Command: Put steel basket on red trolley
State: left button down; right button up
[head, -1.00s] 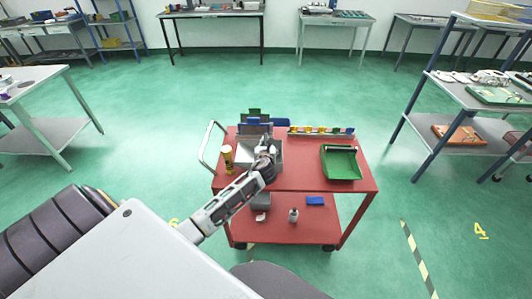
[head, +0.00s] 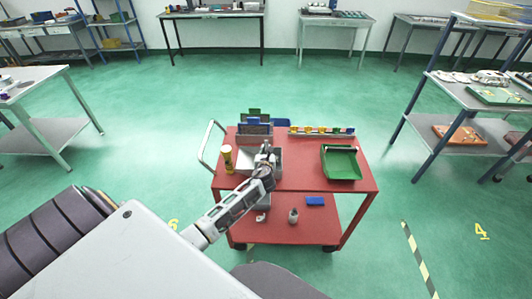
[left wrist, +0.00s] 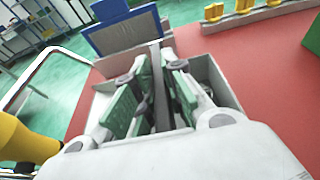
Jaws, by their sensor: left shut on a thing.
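The grey steel basket (head: 277,161) is at the top of the red trolley (head: 305,183), left of its middle. It also shows in the left wrist view (left wrist: 222,84), where its walls surround my fingers. My left gripper (head: 265,153) reaches into it from the front. In the left wrist view, the green finger pads of my left gripper (left wrist: 153,97) are shut on an upright grey bar of the basket. The gripper hides much of the inside and near side of the basket. Whether its bottom touches the trolley top cannot be told. My right gripper is not in view.
A yellow bottle (head: 227,158) stands close left of the basket. Sign-like panels (head: 254,130) stand behind it. A green tray (head: 341,163) and a row of coloured pieces (head: 321,131) are on the right. The trolley top between basket and green tray is clear.

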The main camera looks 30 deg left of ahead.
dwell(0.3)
pick_arm(q)
jog(key=c, duration=1.5)
grip_release()
jog(key=shift+v, duration=6.05)
